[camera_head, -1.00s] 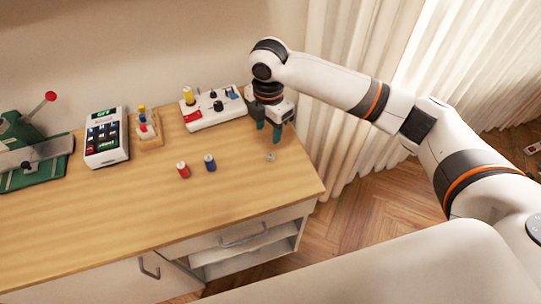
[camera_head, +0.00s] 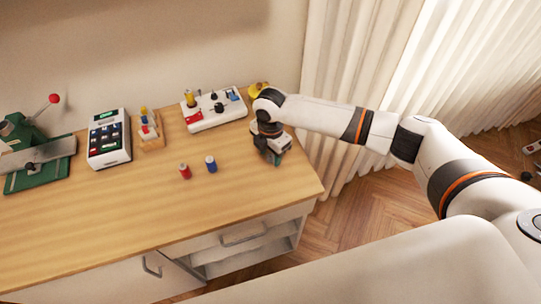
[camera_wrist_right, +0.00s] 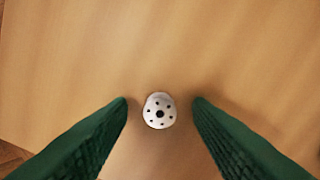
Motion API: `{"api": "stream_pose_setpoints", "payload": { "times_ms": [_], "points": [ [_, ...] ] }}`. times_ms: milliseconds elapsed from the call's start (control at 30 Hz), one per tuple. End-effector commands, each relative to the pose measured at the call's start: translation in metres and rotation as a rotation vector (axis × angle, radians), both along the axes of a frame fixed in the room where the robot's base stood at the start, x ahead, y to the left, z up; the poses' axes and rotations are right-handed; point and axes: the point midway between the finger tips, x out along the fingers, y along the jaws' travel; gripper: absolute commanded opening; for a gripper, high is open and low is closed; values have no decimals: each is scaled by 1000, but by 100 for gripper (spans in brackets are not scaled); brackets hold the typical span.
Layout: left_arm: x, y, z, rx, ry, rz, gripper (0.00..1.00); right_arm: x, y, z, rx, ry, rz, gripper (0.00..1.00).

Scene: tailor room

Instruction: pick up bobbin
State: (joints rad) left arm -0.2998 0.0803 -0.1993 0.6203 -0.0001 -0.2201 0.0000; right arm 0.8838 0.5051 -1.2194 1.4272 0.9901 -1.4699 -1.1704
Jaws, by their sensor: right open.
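The bobbin (camera_wrist_right: 159,110) is a small pale metal piece with a ring of dark holes around a centre hole. In the right wrist view it stands on the wooden table between the two green fingertips of my right gripper (camera_wrist_right: 160,103). The fingers are open, with a gap on either side of the bobbin. In the head view my right gripper (camera_head: 275,157) is low over the right end of the table and hides the bobbin. My left gripper is not in view.
A red spool (camera_head: 185,171) and a blue spool (camera_head: 211,164) stand left of my right gripper. Behind are a white switch box (camera_head: 213,112), a small wooden stand (camera_head: 150,142) and a keypad device (camera_head: 108,138). The table front (camera_head: 100,245) is clear.

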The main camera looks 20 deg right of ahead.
Motion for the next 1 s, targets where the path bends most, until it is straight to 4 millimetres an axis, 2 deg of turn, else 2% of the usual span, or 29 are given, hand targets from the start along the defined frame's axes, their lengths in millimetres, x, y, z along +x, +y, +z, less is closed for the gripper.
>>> {"api": "stream_pose_setpoints", "payload": {
  "times_ms": [233,500,533,833,1000],
  "points": [
    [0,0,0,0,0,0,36,0,0,-2,0,-1,0,46],
    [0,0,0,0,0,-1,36,0,0,-2,0,-1,0,2],
    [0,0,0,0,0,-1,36,0,0,-2,0,-1,0,0],
    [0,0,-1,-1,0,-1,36,1,0,3,1,-2,0,0],
    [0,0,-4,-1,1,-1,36,1,0,31,2,-6,0,0]
  ]
}}
